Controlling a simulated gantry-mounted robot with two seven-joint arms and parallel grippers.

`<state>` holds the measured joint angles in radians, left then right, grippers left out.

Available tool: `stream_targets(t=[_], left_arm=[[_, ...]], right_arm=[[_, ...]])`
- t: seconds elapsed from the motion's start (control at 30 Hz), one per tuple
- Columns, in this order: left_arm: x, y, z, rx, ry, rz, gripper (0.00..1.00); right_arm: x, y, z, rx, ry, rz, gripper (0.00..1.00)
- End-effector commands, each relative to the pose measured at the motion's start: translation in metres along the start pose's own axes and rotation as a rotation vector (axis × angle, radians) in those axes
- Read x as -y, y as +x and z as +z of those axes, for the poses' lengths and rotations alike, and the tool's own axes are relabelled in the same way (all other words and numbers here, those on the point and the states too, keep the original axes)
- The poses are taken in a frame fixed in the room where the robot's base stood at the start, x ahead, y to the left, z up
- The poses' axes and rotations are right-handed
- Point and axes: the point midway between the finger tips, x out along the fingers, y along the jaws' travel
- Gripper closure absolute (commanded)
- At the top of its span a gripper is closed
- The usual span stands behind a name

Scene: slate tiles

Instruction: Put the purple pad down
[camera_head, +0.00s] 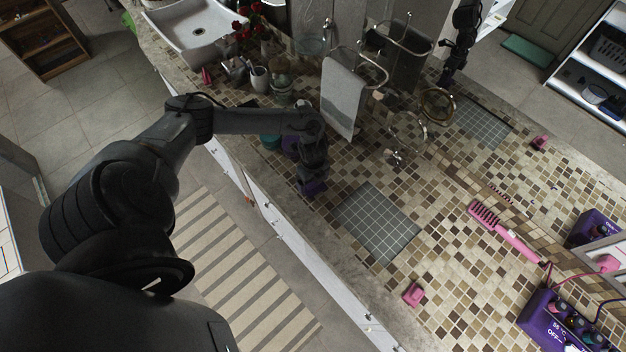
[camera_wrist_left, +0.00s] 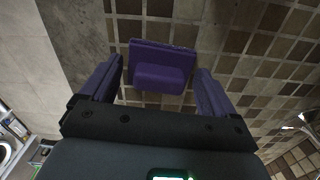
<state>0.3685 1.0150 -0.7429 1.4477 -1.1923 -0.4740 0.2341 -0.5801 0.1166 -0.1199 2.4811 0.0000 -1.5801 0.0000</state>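The purple pad (camera_wrist_left: 160,62) is a flat plate with a raised purple block on it, seen in the left wrist view against the brown tiled counter. My left gripper (camera_wrist_left: 160,88) is open, with one finger on each side of the block and a visible gap on both sides. In the head view my left gripper (camera_head: 312,180) points down near the counter's front edge, with purple showing at its tip (camera_head: 316,188). I cannot tell whether the pad rests flat on the counter.
A towel stand (camera_head: 342,98) stands behind the gripper. A pink brush (camera_head: 503,230), a pink block (camera_head: 413,294) and a purple box (camera_head: 562,325) lie to the right.

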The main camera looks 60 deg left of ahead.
Motion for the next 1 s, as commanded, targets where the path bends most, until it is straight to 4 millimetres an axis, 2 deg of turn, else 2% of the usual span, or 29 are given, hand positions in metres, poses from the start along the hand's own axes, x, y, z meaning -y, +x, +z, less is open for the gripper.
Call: stream_targets(t=[0.3,0.47,1.0], left_arm=[[0.0,0.0,0.0,0.0,0.0,-0.001,0.0],[0.001,0.006,0.0,0.0,0.001,-0.001,0.0],[0.001,-0.084,0.001,0.0,0.001,-0.003,0.0]], right_arm=[[0.001,0.001,0.0,0.001,0.002,-0.001,1.0],[0.001,0.01,0.003,0.001,0.001,-0.001,1.0],[-0.002,0.009,0.004,0.003,-0.008,0.006,1.0]])
